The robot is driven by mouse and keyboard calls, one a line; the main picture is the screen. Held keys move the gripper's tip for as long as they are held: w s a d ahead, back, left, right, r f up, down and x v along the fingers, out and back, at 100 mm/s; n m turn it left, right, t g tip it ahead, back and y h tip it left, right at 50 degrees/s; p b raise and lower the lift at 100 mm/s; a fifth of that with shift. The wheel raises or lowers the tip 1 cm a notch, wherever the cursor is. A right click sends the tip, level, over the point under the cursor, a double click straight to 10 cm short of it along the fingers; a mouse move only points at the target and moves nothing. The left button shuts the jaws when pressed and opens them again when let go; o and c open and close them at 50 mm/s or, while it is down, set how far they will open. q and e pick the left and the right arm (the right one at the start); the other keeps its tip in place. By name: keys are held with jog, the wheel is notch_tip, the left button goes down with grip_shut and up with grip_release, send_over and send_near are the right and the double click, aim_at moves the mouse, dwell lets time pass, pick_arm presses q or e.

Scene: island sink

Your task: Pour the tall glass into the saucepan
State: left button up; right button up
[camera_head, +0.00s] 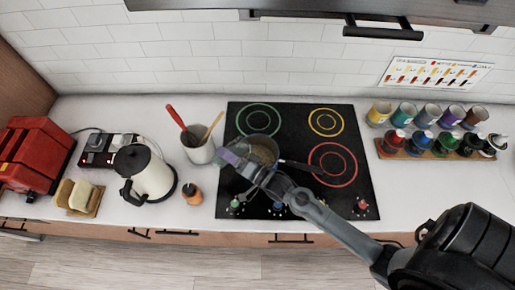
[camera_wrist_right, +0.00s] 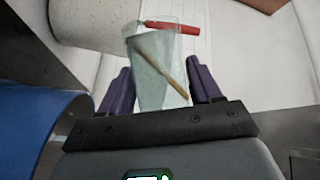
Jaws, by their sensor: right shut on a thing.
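My right gripper (camera_head: 236,157) is shut on the tall glass (camera_head: 226,156) at the left edge of the saucepan. In the right wrist view the clear glass (camera_wrist_right: 152,75) stands between the two purple fingers of the right gripper (camera_wrist_right: 158,88). Its exact tilt and whether it holds liquid are hard to tell. My left gripper is not in view.
A white utensil crock (camera_head: 199,152) with a red-handled tool and a wooden one stands left of the glass. A small orange-brown bottle (camera_head: 192,193) and a white kettle (camera_head: 150,175) are further left. Paint-like jars (camera_head: 426,115) line the right.

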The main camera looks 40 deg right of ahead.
jog(key=shift+r+m+t+b, duration=0.25)
jog(key=shift+m+t+b, duration=0.05)
jog(key=shift+m+b, duration=0.1)
jog(key=shift+d, duration=0.25)
jog(key=shift+s+d+f+m+t, duration=0.15)
jog(key=shift+d+m, duration=0.15)
jog(key=shift+m, duration=0.15)
jog(key=shift+d+f+m+t, duration=0.15)
jog(key=shift+d+m, duration=0.1)
jog(key=shift+m, duration=0.2)
jog(key=shift+d+r+m, duration=0.1)
jog(key=shift+r+m, duration=0.25)
jog(key=shift+m, duration=0.05)
dwell(0.4)
jog(key=shift+d+r+m+t+h, duration=0.15)
jog(key=shift+r+m+t+h, duration=0.35)
jog(key=shift+m, duration=0.3)
